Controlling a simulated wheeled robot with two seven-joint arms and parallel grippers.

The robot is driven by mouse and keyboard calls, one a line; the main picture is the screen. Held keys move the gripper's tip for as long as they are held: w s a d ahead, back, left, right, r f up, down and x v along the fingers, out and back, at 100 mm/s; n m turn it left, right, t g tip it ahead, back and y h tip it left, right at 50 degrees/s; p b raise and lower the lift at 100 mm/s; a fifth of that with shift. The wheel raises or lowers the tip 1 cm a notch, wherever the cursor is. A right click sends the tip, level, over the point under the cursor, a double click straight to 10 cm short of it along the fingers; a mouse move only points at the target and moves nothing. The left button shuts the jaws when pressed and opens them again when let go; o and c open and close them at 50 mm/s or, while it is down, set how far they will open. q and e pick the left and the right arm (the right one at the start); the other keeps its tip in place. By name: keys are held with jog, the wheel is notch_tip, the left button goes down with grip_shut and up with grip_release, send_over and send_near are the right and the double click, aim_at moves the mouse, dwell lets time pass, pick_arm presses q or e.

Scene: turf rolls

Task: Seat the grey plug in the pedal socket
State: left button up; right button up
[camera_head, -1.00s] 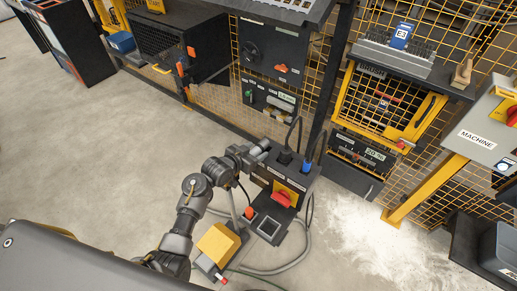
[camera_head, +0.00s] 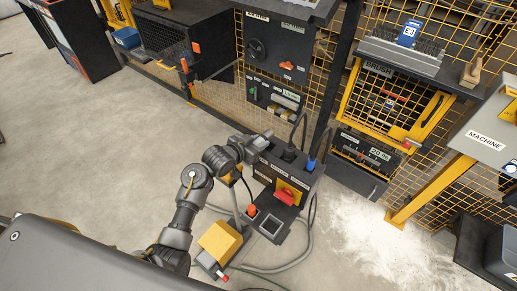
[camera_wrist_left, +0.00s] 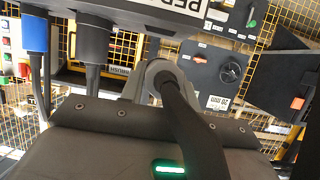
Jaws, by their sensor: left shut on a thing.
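My left gripper (camera_head: 265,137) is at the back left of the top of the dark socket box (camera_head: 270,175). It is shut on the grey plug (camera_wrist_left: 160,72), which shows as a grey ring with a black cable running toward the wrist camera. The pedal socket is hidden, so I cannot tell whether the plug is in it. A label starting "PED" (camera_wrist_left: 185,8) shows beyond the plug in the wrist view. A black plug (camera_head: 290,153) and a blue plug (camera_head: 309,165) stand upright in the box top. My right gripper is not in view.
A yellow pedal (camera_head: 220,240) stands on the floor in front of the box, with a cable near it. A red switch (camera_head: 286,195) is on the box's front. Mesh fencing (camera_head: 350,100) and panels stand behind. The floor at left (camera_head: 90,160) is clear.

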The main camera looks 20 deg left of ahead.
pick_arm(q)
jog(key=s+d+r+b, duration=0.1)
jog(key=s+d+r, duration=0.3)
jog(key=s+r, duration=0.5)
jog(key=s, duration=0.4)
jog(key=shift+s+d+r, duration=0.15)
jog(key=shift+s+r, duration=0.05)
jog(key=shift+r, duration=0.05)
